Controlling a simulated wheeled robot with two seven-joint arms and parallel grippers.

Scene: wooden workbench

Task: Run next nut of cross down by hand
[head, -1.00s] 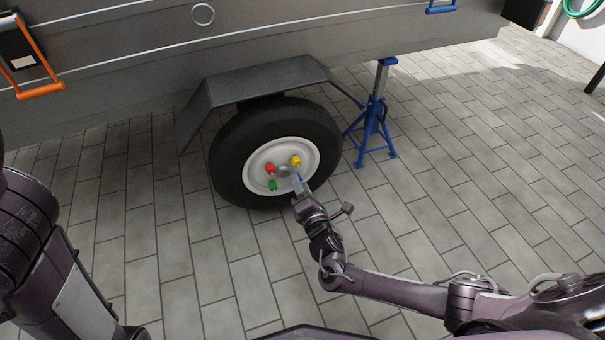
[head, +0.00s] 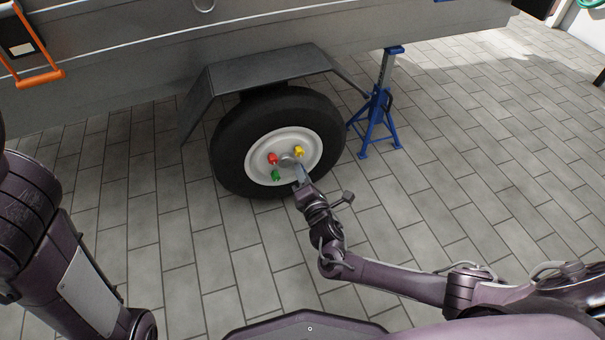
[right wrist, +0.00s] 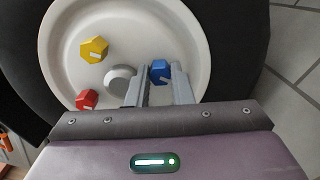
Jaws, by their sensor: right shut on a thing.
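The wheel's white rim (head: 258,170) carries a red nut (head: 272,158), a yellow nut (head: 299,151) and a green nut (head: 276,175) around a grey hub (head: 286,160). My right gripper (head: 301,173) reaches the lower right of the rim. In the right wrist view, its fingers (right wrist: 159,82) are shut on a blue nut (right wrist: 160,71) at the rim. That view also shows the yellow nut (right wrist: 94,49), red nut (right wrist: 87,99) and hub (right wrist: 120,80) beside the fingers; the green nut does not show there. My left arm shows at the left, its gripper out of view.
The black tyre (head: 229,160) sits under a grey fender (head: 265,78) on the trailer's side (head: 130,80). A blue jack stand (head: 377,112) stands right of the wheel. An orange handle (head: 38,78) is at far left. The paved floor (head: 470,190) is clear.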

